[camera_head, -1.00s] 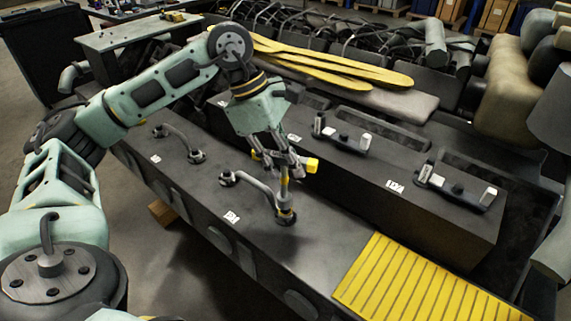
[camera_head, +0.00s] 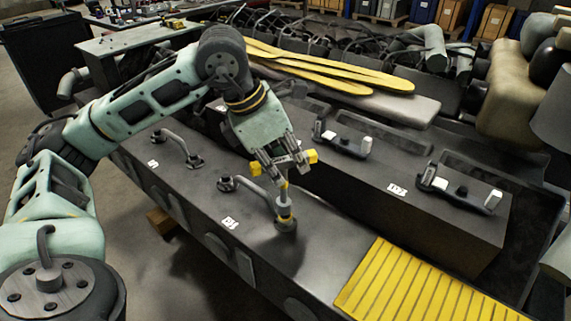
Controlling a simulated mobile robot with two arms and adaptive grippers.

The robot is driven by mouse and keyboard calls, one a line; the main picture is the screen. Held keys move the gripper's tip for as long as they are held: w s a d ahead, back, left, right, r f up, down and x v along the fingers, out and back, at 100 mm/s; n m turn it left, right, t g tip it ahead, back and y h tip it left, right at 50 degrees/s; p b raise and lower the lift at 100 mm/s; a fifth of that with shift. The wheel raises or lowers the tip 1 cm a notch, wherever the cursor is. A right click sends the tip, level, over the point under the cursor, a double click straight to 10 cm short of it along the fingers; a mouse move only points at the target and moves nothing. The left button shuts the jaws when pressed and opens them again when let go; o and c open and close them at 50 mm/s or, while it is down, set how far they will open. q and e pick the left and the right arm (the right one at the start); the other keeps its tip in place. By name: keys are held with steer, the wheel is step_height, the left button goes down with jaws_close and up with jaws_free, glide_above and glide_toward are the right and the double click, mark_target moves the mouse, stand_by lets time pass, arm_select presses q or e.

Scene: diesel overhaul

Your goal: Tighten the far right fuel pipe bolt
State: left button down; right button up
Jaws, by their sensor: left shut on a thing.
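My left gripper (camera_head: 284,165) is shut on a T-handled tool with yellow handle ends (camera_head: 310,157). Its shaft (camera_head: 284,195) points down, and its lower end meets the fitting (camera_head: 285,222) at the right end of the nearer fuel pipe (camera_head: 256,193). The bolt head itself is hidden there by the tool. The pipe's other end fitting (camera_head: 227,184) is uncovered. A second fuel pipe (camera_head: 178,143) lies farther left on the same dark engine block (camera_head: 335,235). My right gripper is not in view.
A raised dark cover (camera_head: 370,190) with two black brackets (camera_head: 343,139) stands behind the pipes. A yellow ribbed plate (camera_head: 415,290) lies at the front right. Long yellow strips (camera_head: 330,72) lie behind. Bare block top surrounds the tool's lower end.

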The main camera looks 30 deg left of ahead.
arm_select(q)
steer(key=n+y, duration=0.1)
steer(key=n, duration=0.1)
steer(key=shift+r+n, duration=0.1)
steer(key=shift+n, duration=0.2)
steer(key=shift+n+t+y, duration=0.4)
steer(key=shift+n+y, duration=0.3)
steer(key=shift+n, duration=1.2)
steer(key=shift+w+b, duration=0.15)
steer(key=shift+b, duration=0.15)
